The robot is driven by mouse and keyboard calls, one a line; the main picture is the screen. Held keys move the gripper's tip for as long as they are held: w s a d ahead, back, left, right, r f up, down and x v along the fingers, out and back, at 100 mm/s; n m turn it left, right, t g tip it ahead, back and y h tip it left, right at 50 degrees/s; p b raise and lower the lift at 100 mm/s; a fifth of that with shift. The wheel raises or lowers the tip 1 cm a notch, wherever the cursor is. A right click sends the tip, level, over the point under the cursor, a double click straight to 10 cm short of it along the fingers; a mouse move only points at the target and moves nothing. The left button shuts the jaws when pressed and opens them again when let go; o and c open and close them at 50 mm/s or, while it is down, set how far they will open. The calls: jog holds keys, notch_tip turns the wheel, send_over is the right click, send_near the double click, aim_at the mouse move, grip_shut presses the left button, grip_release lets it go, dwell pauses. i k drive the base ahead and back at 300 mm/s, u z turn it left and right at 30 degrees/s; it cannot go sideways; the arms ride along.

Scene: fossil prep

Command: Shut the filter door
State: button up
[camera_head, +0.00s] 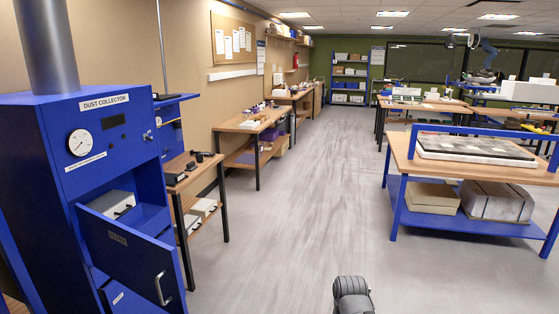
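The blue dust collector (99,110) stands at the left, with a gauge and a grey pipe on top. Its filter door (125,255) is blue, carries a dark "FILTER" label and a light handle (163,288) near its right edge. The door stands open, swung out to the right, with a gap above it showing the compartment. A pale box-like filter (113,204) shows inside. A dark grey rounded part of my arm (353,295) shows at the bottom centre, well to the right of the door. My gripper's fingers are not visible.
A narrow wooden bench (186,182) with small tools stands just right of the collector. A blue-framed cart (463,178) holding a slab is at the right, with boxes on its lower shelf. The grey floor (300,210) between them is clear.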

aim_at(148, 267)
jog(key=u, duration=1.35)
